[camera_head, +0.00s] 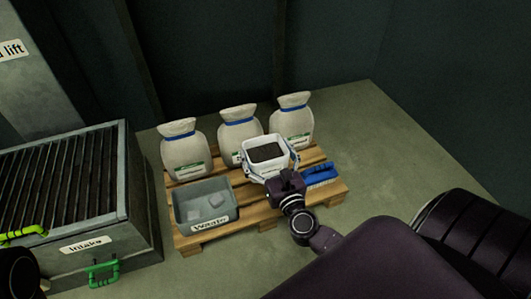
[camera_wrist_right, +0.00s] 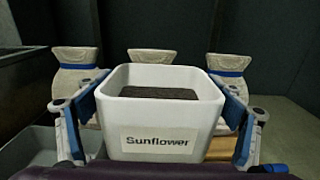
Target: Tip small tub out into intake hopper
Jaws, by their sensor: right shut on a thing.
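The small tub (camera_head: 284,163) is white and holds dark seeds. It is upright at the pallet, and I cannot tell whether it rests on it or is just above. In the right wrist view the tub (camera_wrist_right: 160,145) shows the label "Sunflower". My right gripper (camera_head: 268,160) is shut on the tub, with a finger at each side; the fingers also show in the right wrist view (camera_wrist_right: 160,105). The intake hopper (camera_head: 125,215) is a grey box with a slatted grate and an "Intake" label, at the left. My left gripper is not clearly in view.
A wooden pallet (camera_head: 265,222) bears several things. Three white sacks (camera_head: 188,154) with blue ties stand behind. A blue brush (camera_head: 320,173) lies at the right. Green handles (camera_head: 103,268) are on the hopper.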

